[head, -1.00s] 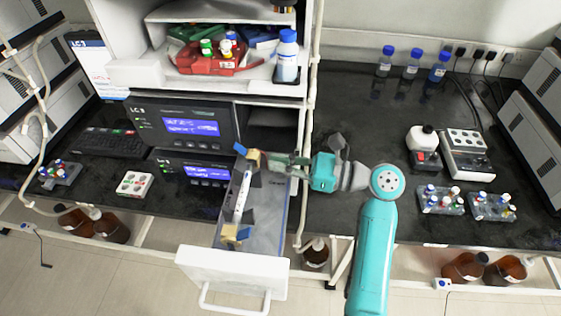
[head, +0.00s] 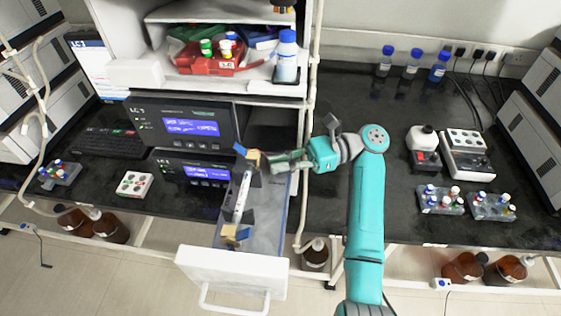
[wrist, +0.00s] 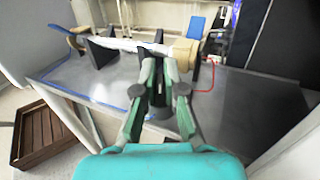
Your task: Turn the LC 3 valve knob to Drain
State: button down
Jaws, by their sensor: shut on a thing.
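The LC 3 unit (head: 185,122) stands left of centre in the head view, with a lit blue screen. Below and right of it is an open drawer (head: 235,262) holding a white column (head: 242,196) with tan and blue ends. My gripper (head: 272,162) reaches in from the right, over the drawer's rear part. In the wrist view my gripper (wrist: 160,68) is shut on a dark part (wrist: 158,100) between its fingers, seemingly the valve knob. The fingers cover most of it, and its pointer and any Drain mark cannot be made out. The column lies just beyond the fingertips.
A shelf with a red tray (head: 212,62) and a blue-capped bottle (head: 287,58) is above the drawer. A white post (head: 309,100) rises close beside my arm. Vial racks (head: 440,200) stand on the right bench. The bench right of my arm is partly clear.

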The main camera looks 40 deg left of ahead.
jog(key=shift+f, duration=0.1)
jog(key=c, duration=1.3)
grip_release()
jog(key=shift+o, duration=0.2)
notch_tip(320, 180, up, 10)
jog(key=shift+r, duration=0.1)
jog(key=shift+o, duration=0.3)
